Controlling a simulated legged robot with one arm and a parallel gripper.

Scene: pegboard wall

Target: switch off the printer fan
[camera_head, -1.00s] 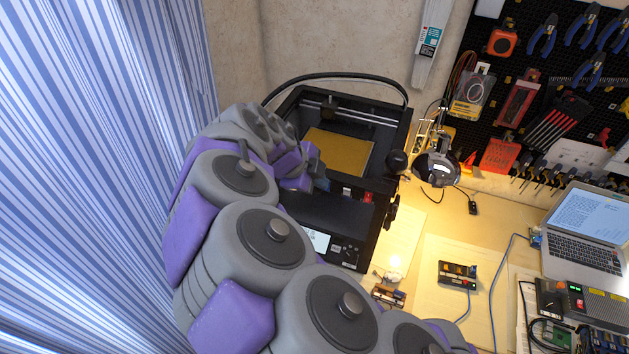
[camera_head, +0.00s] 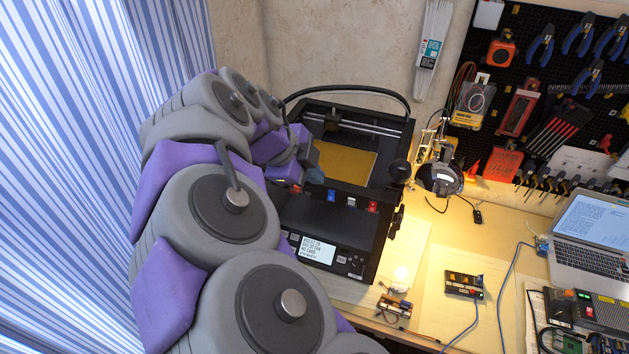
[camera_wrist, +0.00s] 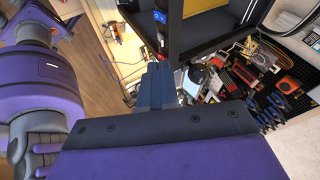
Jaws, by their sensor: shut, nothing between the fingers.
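The black 3D printer (camera_head: 345,225) stands against the wall, with its yellow bed (camera_head: 345,162) visible inside. A blue switch (camera_head: 331,196) and a red switch (camera_head: 373,207) sit along its front. An orange-red part (camera_head: 296,188) shows beside my gripper. I cannot read which switch is the fan's. My gripper (camera_head: 314,176) is shut and empty, above and left of the blue switch in the head view. Contact with the printer cannot be made out. In the wrist view my gripper (camera_wrist: 156,88) points toward the printer frame, and a blue switch (camera_wrist: 159,16) shows near the top.
The printer's lit display (camera_head: 317,250) and buttons are at its lower front. Striped curtains (camera_head: 60,150) hang left of my arm.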

